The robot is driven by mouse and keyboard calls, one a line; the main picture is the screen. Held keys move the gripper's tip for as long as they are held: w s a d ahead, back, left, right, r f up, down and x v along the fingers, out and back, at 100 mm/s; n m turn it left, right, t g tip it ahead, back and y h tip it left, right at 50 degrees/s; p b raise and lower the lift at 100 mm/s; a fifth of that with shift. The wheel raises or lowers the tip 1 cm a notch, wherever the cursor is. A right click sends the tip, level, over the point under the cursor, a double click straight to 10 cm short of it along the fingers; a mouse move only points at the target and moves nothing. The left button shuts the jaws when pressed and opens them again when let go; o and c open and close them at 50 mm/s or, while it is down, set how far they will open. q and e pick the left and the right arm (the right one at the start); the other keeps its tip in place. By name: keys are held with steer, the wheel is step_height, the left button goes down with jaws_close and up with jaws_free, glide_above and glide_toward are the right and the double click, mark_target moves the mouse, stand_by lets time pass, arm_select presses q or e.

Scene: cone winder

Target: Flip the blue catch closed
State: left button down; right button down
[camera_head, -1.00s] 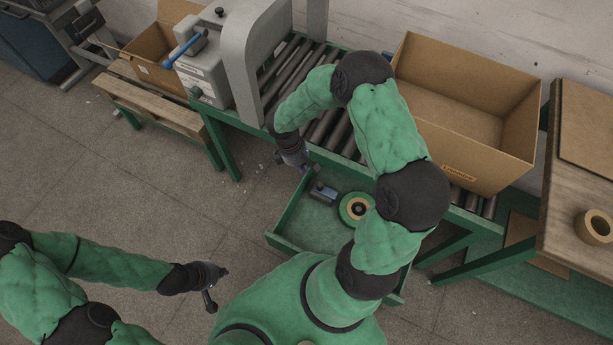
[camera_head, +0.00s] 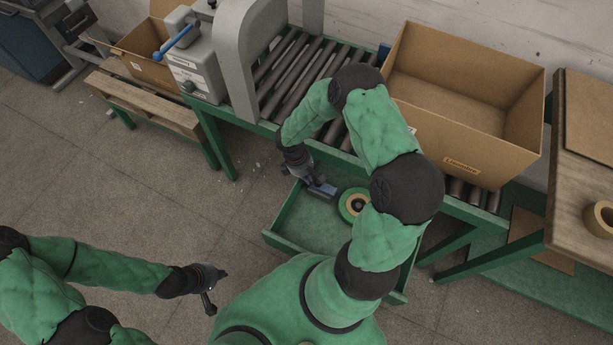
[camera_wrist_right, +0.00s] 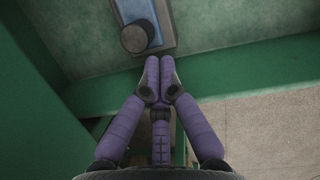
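A blue piece with a dark round knob (camera_wrist_right: 137,37) on a grey plate lies in the green tray; in the head view it (camera_head: 325,189) is partly hidden by my right gripper. A blue-handled lever (camera_head: 177,39) sits on the grey machine (camera_head: 197,72); I cannot tell which blue part is the catch. My right gripper (camera_wrist_right: 158,77) has its fingertips together with nothing between them, over the tray's rim just short of the knob. In the head view it (camera_head: 312,180) is at the tray's far left corner. My left gripper (camera_head: 217,288) is empty, its fingers spread, over the floor.
The green tray (camera_head: 280,243) has raised walls and holds a green roll (camera_head: 353,205). Behind it runs a roller conveyor (camera_head: 300,68) with a cardboard box (camera_head: 465,143). A wooden table (camera_head: 575,215) with a tape roll (camera_head: 601,218) stands at right. The floor at left is clear.

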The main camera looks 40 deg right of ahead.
mark_target(323, 189)
steer(key=s, duration=0.1)
steer(key=s+d, duration=0.1)
steer(key=s, duration=0.1)
steer(key=s+d, duration=0.1)
steer(key=shift+s+d, duration=0.15)
steer(key=shift+s, duration=0.2)
steer(key=p+v, duration=0.7)
steer(key=v, duration=0.3)
steer(key=shift+f, duration=0.1)
stand_by(0.7)
